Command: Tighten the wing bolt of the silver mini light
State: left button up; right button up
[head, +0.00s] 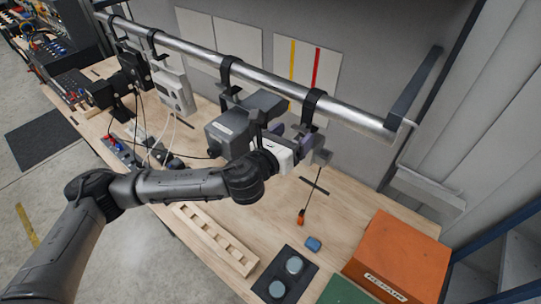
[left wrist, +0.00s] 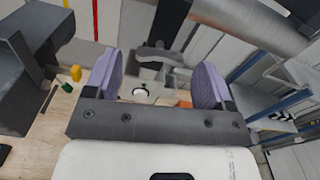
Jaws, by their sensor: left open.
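A small silver-grey light (head: 322,156) hangs under the rightmost black clamp (head: 313,104) on the rail. In the left wrist view a pale grey body (left wrist: 152,86) with a round white face, probably this light, shows beyond and between my fingers, under a dark hook-shaped clamp (left wrist: 155,54). I cannot make out its wing bolt clearly. My left gripper (head: 291,135), with a white body and purple finger pads, is open just left of the light. Its pads stand wide apart in the left wrist view (left wrist: 158,80), with nothing visibly gripped. My right gripper is not in view.
A metal rail (head: 200,54) crosses above the wooden bench. A dark grey unit (head: 229,132) hangs close left of my gripper, with other units farther left.

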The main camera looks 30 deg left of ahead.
pick_arm(q)
jog(key=s+a+b, duration=0.2)
jog(key=s+b, duration=0.1)
jog(key=s, duration=0.8)
jog(key=shift+s, duration=0.25)
